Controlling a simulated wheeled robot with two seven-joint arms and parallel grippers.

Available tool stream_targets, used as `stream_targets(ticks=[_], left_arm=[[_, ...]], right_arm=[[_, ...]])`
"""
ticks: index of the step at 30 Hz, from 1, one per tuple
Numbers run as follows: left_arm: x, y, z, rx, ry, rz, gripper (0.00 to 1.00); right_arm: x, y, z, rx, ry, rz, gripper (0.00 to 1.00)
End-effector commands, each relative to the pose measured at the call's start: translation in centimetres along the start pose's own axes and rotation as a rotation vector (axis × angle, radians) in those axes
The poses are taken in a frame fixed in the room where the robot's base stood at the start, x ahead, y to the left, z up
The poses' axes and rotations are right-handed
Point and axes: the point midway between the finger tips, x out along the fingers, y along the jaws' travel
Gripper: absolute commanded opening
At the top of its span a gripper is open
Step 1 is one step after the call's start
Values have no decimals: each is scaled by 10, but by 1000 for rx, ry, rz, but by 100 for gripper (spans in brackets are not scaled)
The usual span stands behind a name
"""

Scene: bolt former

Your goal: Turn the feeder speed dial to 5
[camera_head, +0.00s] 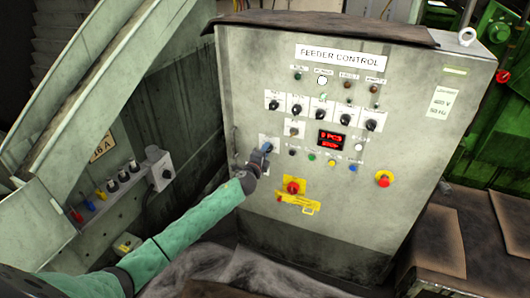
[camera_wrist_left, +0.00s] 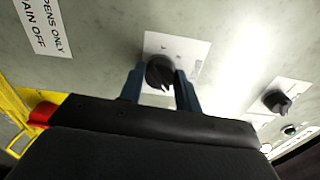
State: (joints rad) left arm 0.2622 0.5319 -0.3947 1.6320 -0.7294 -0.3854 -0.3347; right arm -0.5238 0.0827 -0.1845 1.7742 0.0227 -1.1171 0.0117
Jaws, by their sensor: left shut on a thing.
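The feeder control cabinet (camera_head: 330,120) stands in the middle of the head view, with a "FEEDER CONTROL" label on top. My left gripper (camera_head: 266,148) reaches its front at the lower left. In the left wrist view, the left gripper (camera_wrist_left: 160,88) has its two blue fingers on either side of a black dial (camera_wrist_left: 160,72) on a white plate (camera_wrist_left: 192,52), shut on it. The dial's scale is too small and partly hidden to read. A red display (camera_head: 331,139) is right of the gripper. My right gripper is not in view.
A row of black knobs (camera_head: 322,112) sits above the gripper. A red switch on a yellow plate (camera_head: 292,187) is below it, and a red emergency button (camera_head: 384,178) is at right. A grey side box (camera_head: 159,168) and sloping beams stand at left.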

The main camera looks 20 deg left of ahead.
Motion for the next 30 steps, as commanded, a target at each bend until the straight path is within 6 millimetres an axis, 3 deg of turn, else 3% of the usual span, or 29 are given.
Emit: stream_targets(ticks=[13,23,30], left_arm=[[0,-1,0,416,2,1,10],[0,-1,-1,634,2,2,10],[-1,0,-1,715,2,2,10]], right_arm=[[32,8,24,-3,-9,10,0],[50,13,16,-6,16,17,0],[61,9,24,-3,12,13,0]])
